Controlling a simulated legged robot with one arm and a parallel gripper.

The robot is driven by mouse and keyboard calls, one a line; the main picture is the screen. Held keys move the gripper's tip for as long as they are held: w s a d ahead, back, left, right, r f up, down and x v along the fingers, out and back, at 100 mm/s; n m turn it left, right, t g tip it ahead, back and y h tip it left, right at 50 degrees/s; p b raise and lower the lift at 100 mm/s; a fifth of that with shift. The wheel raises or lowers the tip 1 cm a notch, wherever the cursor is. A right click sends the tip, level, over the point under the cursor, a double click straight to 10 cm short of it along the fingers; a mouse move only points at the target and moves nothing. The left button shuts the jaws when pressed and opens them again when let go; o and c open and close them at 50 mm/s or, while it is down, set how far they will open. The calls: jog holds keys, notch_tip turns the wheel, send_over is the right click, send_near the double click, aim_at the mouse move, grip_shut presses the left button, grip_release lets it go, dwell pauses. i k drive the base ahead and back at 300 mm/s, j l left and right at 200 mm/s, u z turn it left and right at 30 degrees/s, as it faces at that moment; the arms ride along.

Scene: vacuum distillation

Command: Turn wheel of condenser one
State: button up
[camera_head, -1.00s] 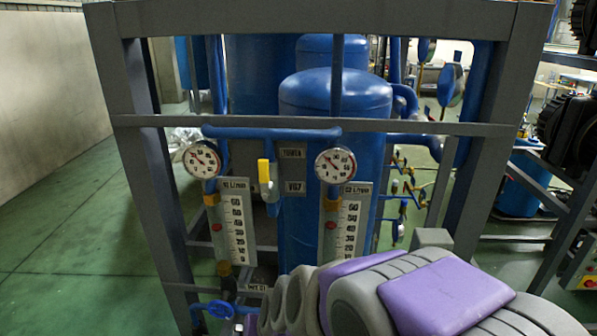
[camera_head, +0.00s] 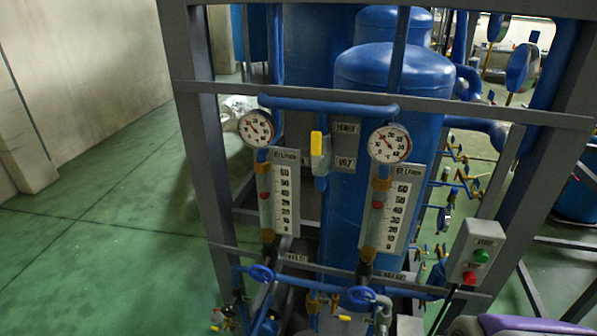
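Two small blue handwheels sit low on the frame's front: a left wheel (camera_head: 260,273) below the left flow meter and a right wheel (camera_head: 360,294) below the right one. The labels near them are too small to read surely, so I cannot tell which belongs to condenser one. The left flow meter (camera_head: 285,192) and right flow meter (camera_head: 398,212) have white scales, each with a round gauge above. Only a purple and grey piece of my arm shows at the bottom right. My gripper is out of view, and nothing of mine is seen touching a wheel.
A grey metal frame (camera_head: 205,150) surrounds blue tanks (camera_head: 390,75). A yellow-handled valve (camera_head: 316,143) is between the gauges. A grey button box (camera_head: 476,252) with green and red buttons is at the right. Thin pipes and small valves crowd below. Green floor at the left is open.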

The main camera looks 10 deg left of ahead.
aim_at(260, 274)
jog(key=u, duration=1.05)
